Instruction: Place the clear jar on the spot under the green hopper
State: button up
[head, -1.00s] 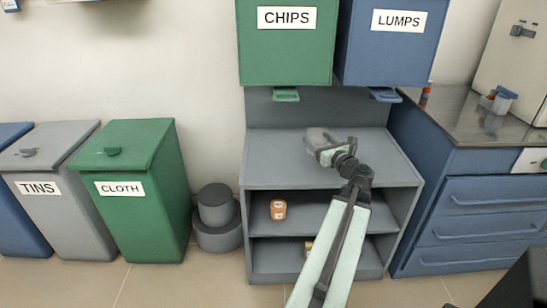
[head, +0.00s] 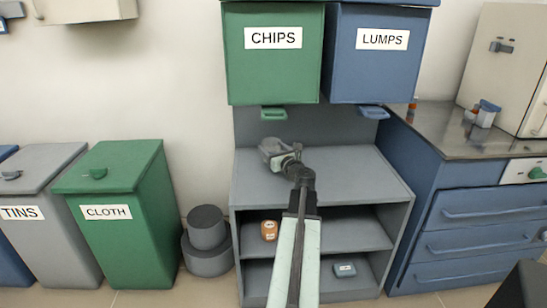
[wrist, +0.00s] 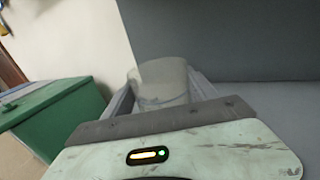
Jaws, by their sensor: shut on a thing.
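The green hopper (head: 274,75) labelled CHIPS hangs above the grey shelf unit, with a green slide handle (head: 274,113) at its underside. My gripper (head: 272,150) is above the left part of the unit's top shelf (head: 345,180), a little below the green handle. It is shut on the clear jar (wrist: 160,82), which stands roughly upright between the fingers in the wrist view. In the head view the jar (head: 268,146) is small and partly hidden by the gripper. I cannot tell whether its base touches the shelf.
A blue hopper (head: 370,60) labelled LUMPS hangs right of the green one. An orange jar (head: 269,230) and a teal container (head: 344,270) sit on lower shelves. Green CLOTH bin (head: 115,220) stands left, a blue drawer cabinet (head: 480,220) right. The top shelf's right part is clear.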

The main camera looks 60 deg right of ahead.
jog(key=shift+f+b, duration=1.65)
jog(key=shift+f, duration=0.25)
jog(key=o, duration=1.5)
jog(key=shift+r, duration=0.15)
jog(key=shift+r+p, duration=0.35)
jog(key=shift+p, duration=0.15)
jog(key=v, duration=1.1)
jog(key=shift+f, duration=0.2)
jog(key=shift+s+a, duration=0.1)
jog(key=shift+s, duration=0.3)
